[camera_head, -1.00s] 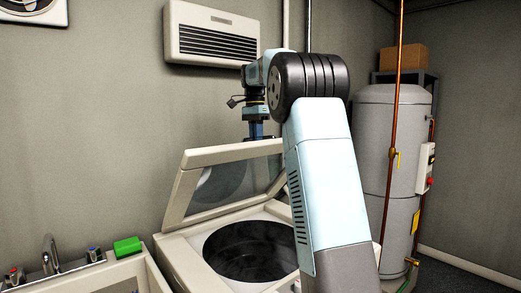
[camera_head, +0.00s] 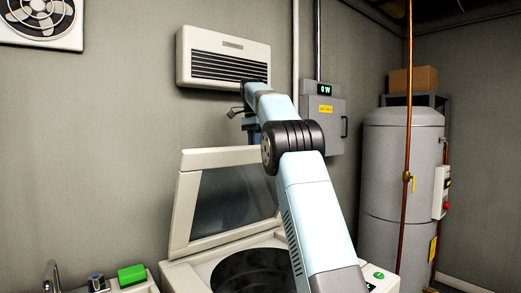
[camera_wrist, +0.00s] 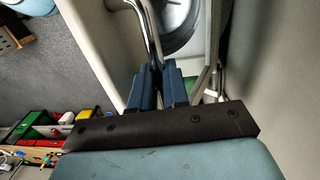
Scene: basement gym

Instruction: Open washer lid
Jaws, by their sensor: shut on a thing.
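The cream top-loading washer (camera_head: 185,272) stands low in the middle of the head view. Its lid (camera_head: 185,205), a pale frame around a dark glass pane, is raised steeply on the wall side. The round drum opening (camera_head: 250,268) shows below it. My gripper (camera_head: 252,130) is at the lid's upper right edge, partly hidden by my arm. A curved chrome bar (camera_wrist: 152,35) runs close to the fingers.
A white wall heater (camera_head: 222,58) is just above the lid and close to my arm. A grey electrical box (camera_head: 322,115) and a grey tank (camera_head: 400,180) with copper pipes are to the right. A sink tap (camera_head: 52,277) and green sponge (camera_head: 131,274) are at left.

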